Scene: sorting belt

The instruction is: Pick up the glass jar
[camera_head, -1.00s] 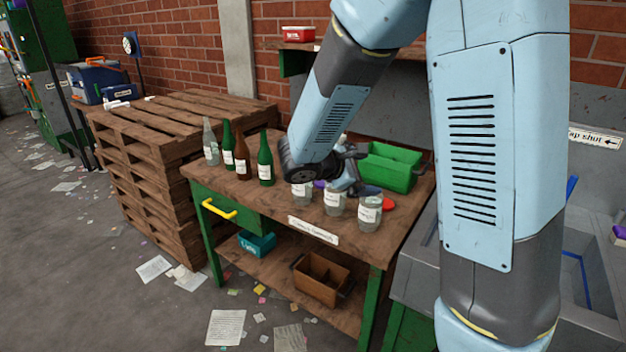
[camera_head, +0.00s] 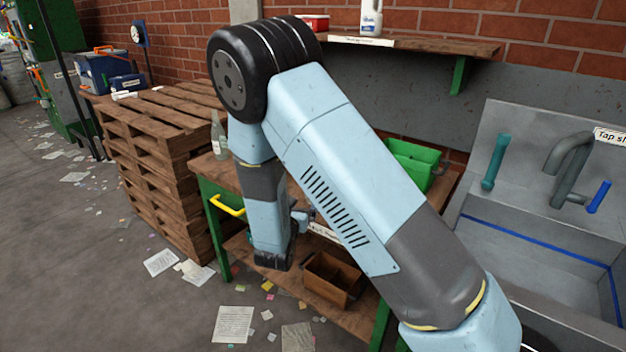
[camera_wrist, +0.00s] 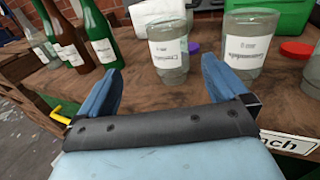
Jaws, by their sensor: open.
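Several clear glass jars with white labels stand upright on the wooden bench in the wrist view. One glass jar (camera_wrist: 170,70) is ahead, in line with the gap between my fingers. A second jar (camera_wrist: 250,72) is right of it, beyond my right finger. A third jar (camera_wrist: 313,72) is cut off by the right edge. My gripper (camera_wrist: 160,66) is open and empty, with its blue fingers apart and low over the bench front. I cannot tell how far the tips are from the jar. In the head view my arm hides the jars and most of my gripper.
Green and brown bottles (camera_wrist: 75,40) stand close left of my left finger. A green bin (camera_head: 412,165) stands at the back of the bench (camera_head: 228,175). A sink (camera_head: 540,260) is at the right.

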